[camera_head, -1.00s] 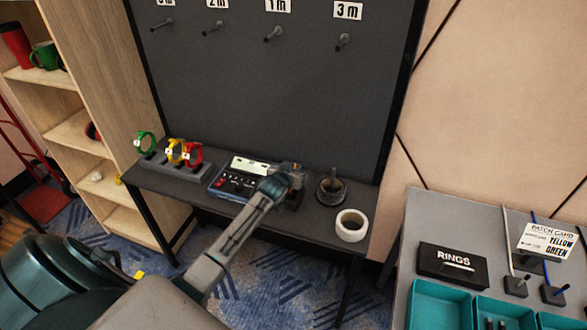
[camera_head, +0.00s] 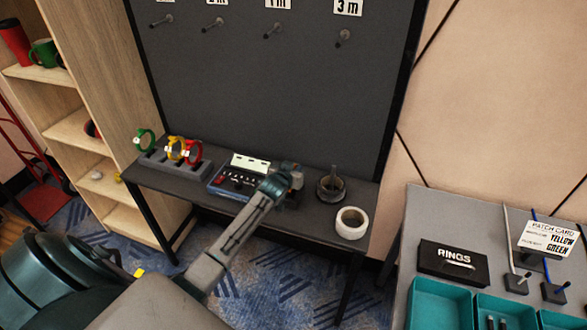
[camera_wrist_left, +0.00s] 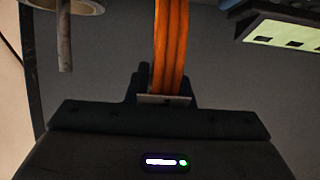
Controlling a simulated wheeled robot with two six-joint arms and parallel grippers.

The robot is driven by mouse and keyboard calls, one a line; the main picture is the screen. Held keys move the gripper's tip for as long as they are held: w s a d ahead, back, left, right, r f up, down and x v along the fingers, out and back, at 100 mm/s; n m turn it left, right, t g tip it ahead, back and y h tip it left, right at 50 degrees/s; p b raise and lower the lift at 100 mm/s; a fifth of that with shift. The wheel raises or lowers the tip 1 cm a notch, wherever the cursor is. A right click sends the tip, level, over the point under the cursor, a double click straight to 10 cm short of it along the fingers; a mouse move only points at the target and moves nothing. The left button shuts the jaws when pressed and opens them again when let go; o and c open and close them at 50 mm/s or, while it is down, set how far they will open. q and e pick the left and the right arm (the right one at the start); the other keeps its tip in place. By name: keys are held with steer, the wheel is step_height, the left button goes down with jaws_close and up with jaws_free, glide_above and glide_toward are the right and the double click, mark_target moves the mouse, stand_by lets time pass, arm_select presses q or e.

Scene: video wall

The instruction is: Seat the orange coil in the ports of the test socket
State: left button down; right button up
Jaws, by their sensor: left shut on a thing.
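My left gripper (camera_head: 292,176) is over the dark bench, just right of the test socket. In the left wrist view the gripper (camera_wrist_left: 164,98) is shut on the orange coil (camera_wrist_left: 171,45), whose strands run up between the fingers. In the head view the gripper and arm hide the coil. The test socket (camera_head: 226,184) is a dark box with a pale lit panel (camera_head: 250,162) and a row of small parts. Its right end is hidden behind my gripper. A pale panel also shows at upper right in the left wrist view (camera_wrist_left: 285,34). My right gripper is not in view.
Green, yellow and red coils stand in a rack (camera_head: 172,163) on the left of the bench (camera_head: 285,225). A tape roll on a post (camera_head: 330,189) and a white roll (camera_head: 352,223) sit right of the gripper. A pegboard (camera_head: 270,90) rises behind.

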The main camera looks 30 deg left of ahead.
arm_select(q)
steer(key=c, duration=1.2)
jaws_free()
steer(key=shift+s+d+r, duration=0.1)
steer(key=shift+s+r, duration=0.05)
steer(key=shift+s, duration=0.3)
steer(key=b+v, duration=0.2)
steer(key=v, duration=0.8)
steer(key=shift+w, duration=0.1)
